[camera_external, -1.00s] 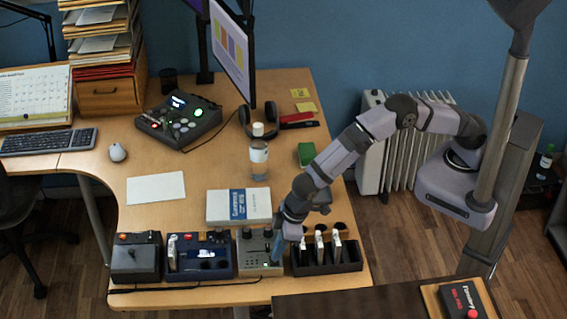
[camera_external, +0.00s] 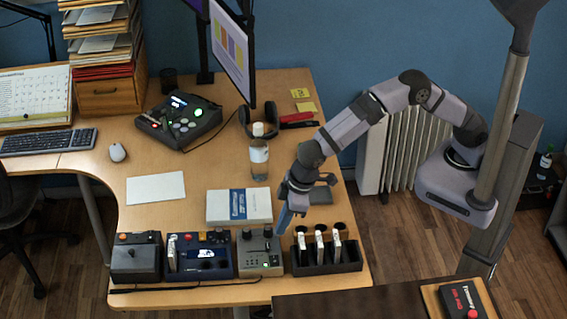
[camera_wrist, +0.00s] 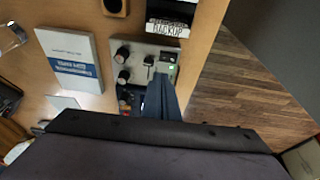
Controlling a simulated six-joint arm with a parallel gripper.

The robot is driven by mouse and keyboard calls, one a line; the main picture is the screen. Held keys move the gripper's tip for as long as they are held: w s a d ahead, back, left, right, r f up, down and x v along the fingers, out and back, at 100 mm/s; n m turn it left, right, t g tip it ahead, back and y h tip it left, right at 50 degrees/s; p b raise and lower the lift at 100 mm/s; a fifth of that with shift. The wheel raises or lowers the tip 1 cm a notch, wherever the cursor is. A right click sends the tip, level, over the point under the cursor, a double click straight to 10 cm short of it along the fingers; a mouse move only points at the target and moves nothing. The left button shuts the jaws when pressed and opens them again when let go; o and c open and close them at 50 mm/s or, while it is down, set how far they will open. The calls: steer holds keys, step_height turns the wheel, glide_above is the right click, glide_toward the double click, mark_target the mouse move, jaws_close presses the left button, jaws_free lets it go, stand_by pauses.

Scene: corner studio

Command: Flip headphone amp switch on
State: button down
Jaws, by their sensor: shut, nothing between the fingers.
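The headphone amp is likely the small grey-beige box (camera_external: 260,262) at the table's front edge, between a dark blue box and a black rack. In the wrist view the grey box (camera_wrist: 135,58) shows black knobs, a small toggle switch (camera_wrist: 149,60) and a lit green spot. Which way the lever is tipped is too small to tell. My gripper (camera_external: 284,222) is shut and empty, its blue fingers pointing down above and behind the box's right side. In the wrist view the fingers (camera_wrist: 162,100) cover part of the box's lower right.
A black rack (camera_external: 340,262) with white upright pieces stands right of the amp. A dark blue box (camera_external: 218,270) and a black box (camera_external: 135,272) stand left. A white-and-blue book (camera_external: 225,208) lies behind, with a bottle (camera_external: 259,165) farther back.

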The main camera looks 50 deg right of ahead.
steer(key=shift+s+d+r+b, duration=0.15)
steer(key=shift+d+r, duration=0.1)
steer(key=shift+r, duration=0.5)
steer(key=shift+w+d+r+b, duration=0.15)
steer(key=shift+d+r, duration=0.15)
steer(key=shift+r, duration=0.4)
steer(key=shift+s+d+r+b, duration=0.15)
steer(key=shift+d+r, duration=0.1)
steer(key=shift+r, duration=0.5)
steer(key=w+d+m+g+h, duration=0.1)
steer(key=w+d+m, duration=0.15)
steer(key=d, duration=1.15)
steer(key=w+d+m+h, duration=0.1)
steer(key=w+d+m, duration=0.15)
steer(key=d, duration=1.15)
steer(key=s+d+f+m+g, duration=0.1)
steer(key=s+d+m, duration=0.1)
steer(key=s+d, duration=0.5)
steer(key=s+d+f+m, duration=0.1)
steer(key=s+d+m, duration=0.1)
steer(key=s+d, duration=0.5)
steer(key=d, duration=0.5)
steer(key=shift+f+g, duration=0.2)
steer(key=shift+g, duration=0.2)
steer(key=c, duration=2.5)
jaws_free()
steer(key=shift+w, duration=0.1)
